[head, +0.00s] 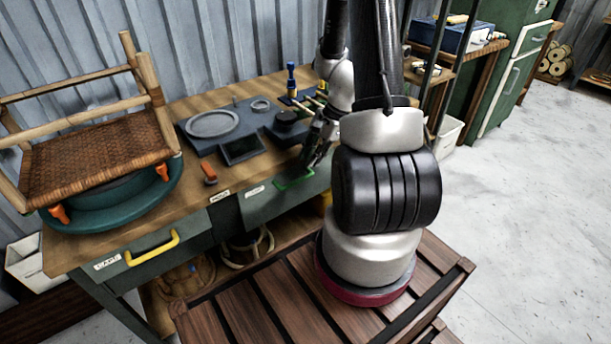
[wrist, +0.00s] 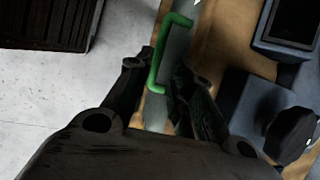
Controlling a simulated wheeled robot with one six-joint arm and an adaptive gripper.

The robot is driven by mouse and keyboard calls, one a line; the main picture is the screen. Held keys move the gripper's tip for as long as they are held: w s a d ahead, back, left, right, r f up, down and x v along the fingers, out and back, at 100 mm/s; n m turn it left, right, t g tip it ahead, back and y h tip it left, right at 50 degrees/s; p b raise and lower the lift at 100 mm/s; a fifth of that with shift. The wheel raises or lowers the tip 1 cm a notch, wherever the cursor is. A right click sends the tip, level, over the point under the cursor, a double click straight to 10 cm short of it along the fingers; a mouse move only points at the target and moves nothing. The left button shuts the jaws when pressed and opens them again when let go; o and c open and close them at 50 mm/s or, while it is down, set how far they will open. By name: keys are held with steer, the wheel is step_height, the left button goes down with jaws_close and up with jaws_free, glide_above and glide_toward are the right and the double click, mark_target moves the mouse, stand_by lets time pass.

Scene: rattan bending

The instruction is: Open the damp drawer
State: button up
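A grey-green drawer front (head: 262,210) with a green bar handle (head: 294,179) is set in the front of the workbench. A small white label is on it, too small to read. My gripper (head: 316,158) is at the right end of this handle. In the wrist view my gripper (wrist: 166,72) has its two fingers spread, with the green handle (wrist: 157,75) between them, nearer the left finger. I see no clear grip on the handle. Whether a finger touches it, I cannot tell.
A second drawer with a yellow handle (head: 152,247) is at the left of the bench. A rattan stool (head: 98,165) rests on a round teal stand (head: 115,205). Open floor (head: 525,220) is at the right.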

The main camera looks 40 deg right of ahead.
mark_target(299, 179)
steer(key=x, duration=0.7)
steer(key=shift+a+f, duration=0.15)
steer(key=shift+f, duration=0.1)
jaws_close()
